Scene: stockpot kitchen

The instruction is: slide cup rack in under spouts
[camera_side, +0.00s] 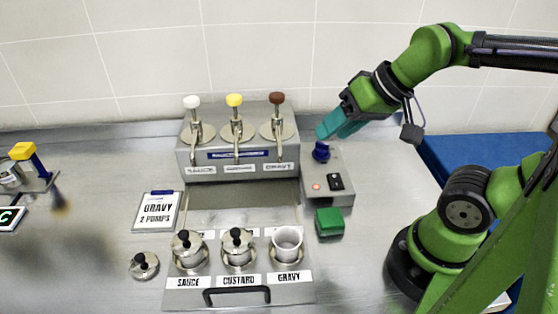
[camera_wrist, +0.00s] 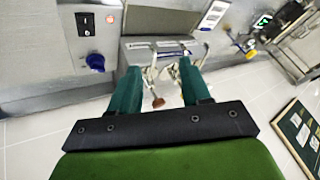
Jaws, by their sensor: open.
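The cup rack (camera_side: 240,294) is a grey metal tray with a black front handle (camera_side: 237,294), in the side view. It stands in front of the pump dispenser (camera_side: 238,166). It holds lidded cups at SAUCE (camera_side: 188,251) and CUSTARD (camera_side: 238,249), and an open cup (camera_side: 287,245) at GRAVY. The spouts hang from the dispenser behind it, below white, yellow and brown knobs. A bare strip lies between rack cups and dispenser. My gripper (camera_side: 328,134) is open and empty, above the blue knob at the dispenser's right. Its teal fingers (camera_wrist: 156,84) also show in the wrist view.
A control box with a blue knob (camera_side: 321,151) and lit red light stands right of the dispenser. A green block (camera_side: 329,222) sits in front of it. A loose lid (camera_side: 144,265) and a "GRAVY 2 PUMPS" card (camera_side: 158,211) lie left of the rack.

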